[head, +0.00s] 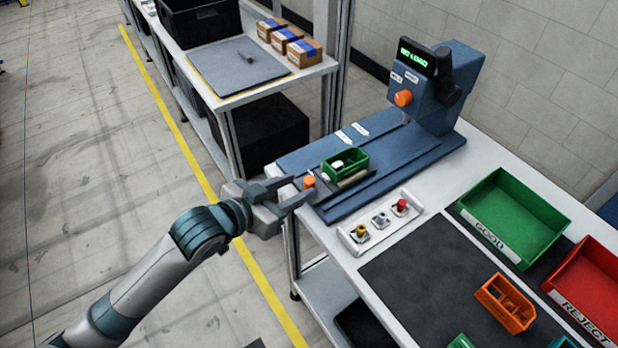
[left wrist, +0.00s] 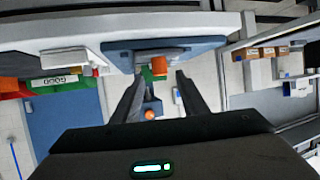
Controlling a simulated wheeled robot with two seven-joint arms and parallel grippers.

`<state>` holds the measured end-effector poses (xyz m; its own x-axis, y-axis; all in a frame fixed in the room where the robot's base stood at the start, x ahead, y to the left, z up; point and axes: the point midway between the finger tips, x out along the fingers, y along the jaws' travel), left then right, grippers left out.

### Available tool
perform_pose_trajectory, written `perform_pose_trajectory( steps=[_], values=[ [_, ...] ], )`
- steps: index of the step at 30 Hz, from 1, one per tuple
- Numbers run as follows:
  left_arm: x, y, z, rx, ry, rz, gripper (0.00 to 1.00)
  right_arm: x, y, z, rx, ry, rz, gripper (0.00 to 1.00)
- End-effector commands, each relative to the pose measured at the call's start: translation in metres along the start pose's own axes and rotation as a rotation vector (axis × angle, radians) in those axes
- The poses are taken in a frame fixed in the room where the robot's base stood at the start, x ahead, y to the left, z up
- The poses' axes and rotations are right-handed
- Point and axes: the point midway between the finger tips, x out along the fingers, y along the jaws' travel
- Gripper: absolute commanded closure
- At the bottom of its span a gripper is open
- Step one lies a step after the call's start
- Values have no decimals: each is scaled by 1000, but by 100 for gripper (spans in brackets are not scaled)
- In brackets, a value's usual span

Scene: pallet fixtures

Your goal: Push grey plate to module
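The grey plate (head: 355,179) lies on the blue rail base and carries a small green bin (head: 345,164) with a white item in it. An orange knob (head: 309,182) is at its near left end. The blue module (head: 424,92), with a lit green display and an orange knob, stands at the far right end of the base. My left gripper (head: 300,186) is open at the orange knob end of the plate. In the left wrist view, the orange knob (left wrist: 158,66) shows between the open fingertips (left wrist: 160,79); contact cannot be told. My right gripper is out of view.
A button panel (head: 380,222) sits on the white bench in front of the base. A green GOOD bin (head: 515,212), a red REJECT bin (head: 590,280) and an orange tray (head: 504,304) are at right. A shelf (head: 262,92) with boxes stands behind. The rail ahead of the plate looks clear.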

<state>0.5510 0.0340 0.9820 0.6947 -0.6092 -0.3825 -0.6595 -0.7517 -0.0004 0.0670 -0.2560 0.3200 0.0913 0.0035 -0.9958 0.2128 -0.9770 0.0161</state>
Motion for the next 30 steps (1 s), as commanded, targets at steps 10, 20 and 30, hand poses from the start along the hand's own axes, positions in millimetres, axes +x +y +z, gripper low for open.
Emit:
perform_pose_trajectory(
  steps=[10, 20, 30],
  values=[
    [48, 0, 0, -1, -1, -1, 60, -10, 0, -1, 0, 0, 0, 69],
    [56, 0, 0, 0, 1, 0, 60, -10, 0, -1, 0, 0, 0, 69],
    [56, 0, 0, 0, 0, 0, 100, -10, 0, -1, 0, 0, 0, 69]
  ],
)
